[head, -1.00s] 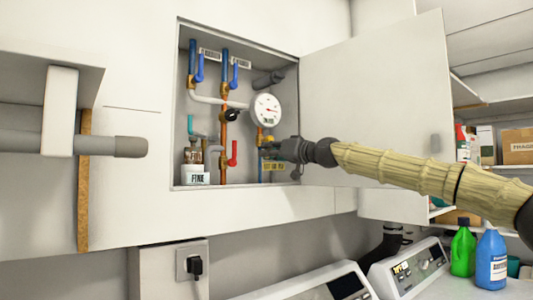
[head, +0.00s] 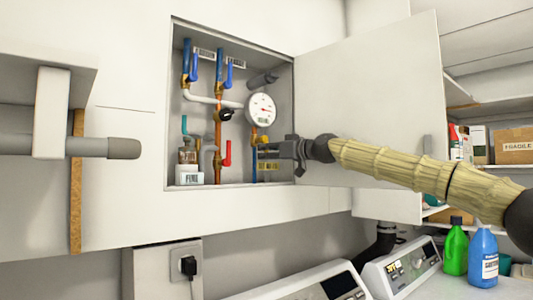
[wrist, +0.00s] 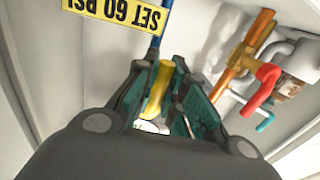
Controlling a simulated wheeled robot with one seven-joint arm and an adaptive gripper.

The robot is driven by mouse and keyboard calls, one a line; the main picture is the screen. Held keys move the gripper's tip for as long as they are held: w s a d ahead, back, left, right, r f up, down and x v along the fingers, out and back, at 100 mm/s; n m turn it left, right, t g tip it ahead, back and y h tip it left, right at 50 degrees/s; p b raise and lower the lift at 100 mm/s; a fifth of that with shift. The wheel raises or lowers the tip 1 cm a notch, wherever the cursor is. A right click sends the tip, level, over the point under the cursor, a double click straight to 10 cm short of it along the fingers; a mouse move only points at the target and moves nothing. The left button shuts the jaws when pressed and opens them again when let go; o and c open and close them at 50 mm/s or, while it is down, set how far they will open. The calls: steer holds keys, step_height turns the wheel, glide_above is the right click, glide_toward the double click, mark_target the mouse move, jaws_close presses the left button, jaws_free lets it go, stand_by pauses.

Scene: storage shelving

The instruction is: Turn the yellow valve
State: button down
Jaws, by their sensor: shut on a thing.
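The yellow valve handle (wrist: 158,92) shows between the teal pads of my gripper (wrist: 163,82) in the wrist view. My gripper is shut on it, with a pad on each side. In the head view my gripper (head: 267,152) reaches into the open wall cabinet from the right, below the round white gauge (head: 261,108). A yellow label (wrist: 116,12) reading "SET 60 PSI" hangs beside the handle in the wrist view.
Green (head: 455,250) and blue (head: 483,255) bottles stand lower right.

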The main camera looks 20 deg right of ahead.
steer(key=shift+f, duration=0.35)
steer(key=c, duration=1.5)
jaws_free()
steer(key=shift+d, duration=0.1)
steer(key=shift+r, duration=0.1)
steer(key=shift+r, duration=0.1)
steer(key=shift+s, duration=0.1)
steer(key=v, duration=1.1)
steer(key=shift+s+d, duration=0.3)
steer(key=shift+d, duration=0.05)
steer(key=shift+d, duration=0.1)
